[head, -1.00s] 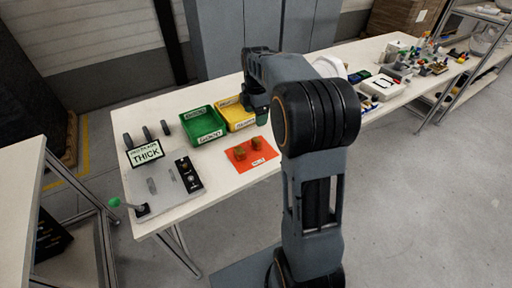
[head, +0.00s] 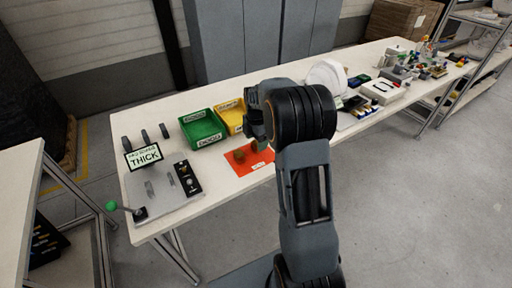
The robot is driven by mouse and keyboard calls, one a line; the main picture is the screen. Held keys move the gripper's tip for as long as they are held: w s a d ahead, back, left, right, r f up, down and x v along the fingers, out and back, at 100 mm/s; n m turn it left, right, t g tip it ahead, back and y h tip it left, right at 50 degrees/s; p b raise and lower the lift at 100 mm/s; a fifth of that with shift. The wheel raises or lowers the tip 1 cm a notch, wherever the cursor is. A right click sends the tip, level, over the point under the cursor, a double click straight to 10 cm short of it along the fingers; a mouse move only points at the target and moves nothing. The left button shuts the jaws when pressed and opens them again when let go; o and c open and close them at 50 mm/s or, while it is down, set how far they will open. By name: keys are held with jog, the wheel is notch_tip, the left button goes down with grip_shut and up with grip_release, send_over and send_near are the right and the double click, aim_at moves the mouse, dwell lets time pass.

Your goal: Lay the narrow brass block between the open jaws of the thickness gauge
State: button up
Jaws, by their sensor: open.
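Two small brass blocks stand on the orange mat (head: 258,167): one nearer and to the left (head: 239,156), one farther and to the right (head: 254,147). At this size I cannot tell which is narrower. The thickness gauge (head: 137,190) is a grey plate at the table's left end, with two upright grey jaws (head: 150,189) standing apart and a bare gap between them. My gripper (head: 257,137) is open, just above the right block, and partly hidden by my own arm; its fingertips are hard to make out. I see no block held.
A "THICK" sign (head: 143,155) stands behind the gauge, and a green-knobbed lever (head: 112,206) is at its front left. A black control panel (head: 187,179) lies on its right. Green (head: 203,129) and yellow (head: 231,115) bins stand behind the mat. Several dark pieces (head: 145,136) stand at the back left.

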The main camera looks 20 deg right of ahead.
aim_at(256, 143)
jog(key=shift+f, duration=1.55)
jog(key=shift+c, duration=0.4)
jog(key=c, duration=1.1)
